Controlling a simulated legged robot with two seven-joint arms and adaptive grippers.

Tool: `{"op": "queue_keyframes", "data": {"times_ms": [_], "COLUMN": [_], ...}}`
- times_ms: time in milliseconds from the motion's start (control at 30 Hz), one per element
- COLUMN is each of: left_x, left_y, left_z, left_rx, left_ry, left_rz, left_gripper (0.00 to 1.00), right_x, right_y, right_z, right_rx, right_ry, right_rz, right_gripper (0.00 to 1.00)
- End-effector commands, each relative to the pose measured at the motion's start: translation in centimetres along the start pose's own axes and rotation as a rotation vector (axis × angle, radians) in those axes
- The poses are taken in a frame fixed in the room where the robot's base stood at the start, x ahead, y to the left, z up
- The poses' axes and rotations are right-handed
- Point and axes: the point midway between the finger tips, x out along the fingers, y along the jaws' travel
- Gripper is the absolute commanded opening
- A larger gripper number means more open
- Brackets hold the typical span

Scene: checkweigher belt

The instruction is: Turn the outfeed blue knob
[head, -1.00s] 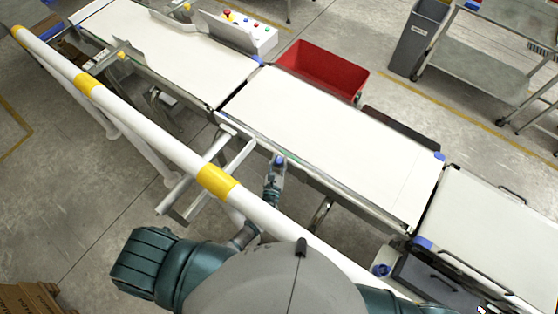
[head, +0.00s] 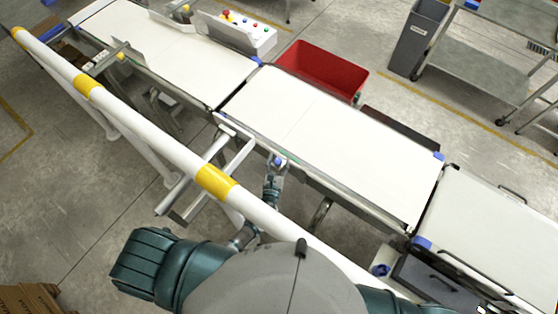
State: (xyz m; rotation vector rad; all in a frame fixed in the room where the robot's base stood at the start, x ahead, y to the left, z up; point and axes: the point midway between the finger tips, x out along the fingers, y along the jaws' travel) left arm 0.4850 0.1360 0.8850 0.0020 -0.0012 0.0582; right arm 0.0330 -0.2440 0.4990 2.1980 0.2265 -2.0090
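My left gripper (head: 276,170) is at the near side rail of the middle belt section, at the end of my teal and grey forearm. A small blue round part (head: 278,161), which looks like a blue knob, shows right at its tip. The fingers are too small to tell whether they are open or shut, or whether they touch this part. Another blue round part (head: 380,270) sits low by the near side of the right-hand section. I cannot tell from this view which one is the outfeed knob. My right gripper is not in view.
A white guard rail (head: 140,118) with yellow bands crosses in front of the conveyor (head: 330,140). A metal bracket (head: 205,180) stands left of my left forearm. A red bin (head: 320,68), a grey bin (head: 418,38) and a cart (head: 490,65) stand beyond the belt.

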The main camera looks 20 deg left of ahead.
Motion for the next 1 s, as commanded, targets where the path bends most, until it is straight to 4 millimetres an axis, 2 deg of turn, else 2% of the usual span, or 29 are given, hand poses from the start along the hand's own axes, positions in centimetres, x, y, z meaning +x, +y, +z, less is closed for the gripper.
{"op": "queue_keyframes", "data": {"times_ms": [133, 233, 500, 600, 733, 1000], "left_x": [-0.2, -1.1, -5.6, -6.8, -7.4, -7.3], "left_y": [0.0, 0.0, -0.1, -0.2, -0.2, -0.1], "left_z": [-0.1, -0.2, -0.2, -0.2, -0.1, -0.2], "left_rx": [0.000, 0.001, 0.003, 0.002, 0.002, 0.002], "left_ry": [0.002, 0.004, 0.003, 0.002, 0.002, 0.002], "left_rz": [0.000, -0.001, -0.001, -0.001, 0.000, 0.001], "left_gripper": [0.57, 0.57, 0.57, 0.57, 0.57, 0.58], "right_x": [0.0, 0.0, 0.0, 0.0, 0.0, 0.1], "right_y": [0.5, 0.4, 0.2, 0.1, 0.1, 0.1], "right_z": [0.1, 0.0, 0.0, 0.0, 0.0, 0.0], "right_rx": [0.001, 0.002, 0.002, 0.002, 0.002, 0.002], "right_ry": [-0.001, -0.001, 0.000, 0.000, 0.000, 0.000], "right_rz": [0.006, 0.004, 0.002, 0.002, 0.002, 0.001], "right_gripper": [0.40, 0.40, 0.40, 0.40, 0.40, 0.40]}}
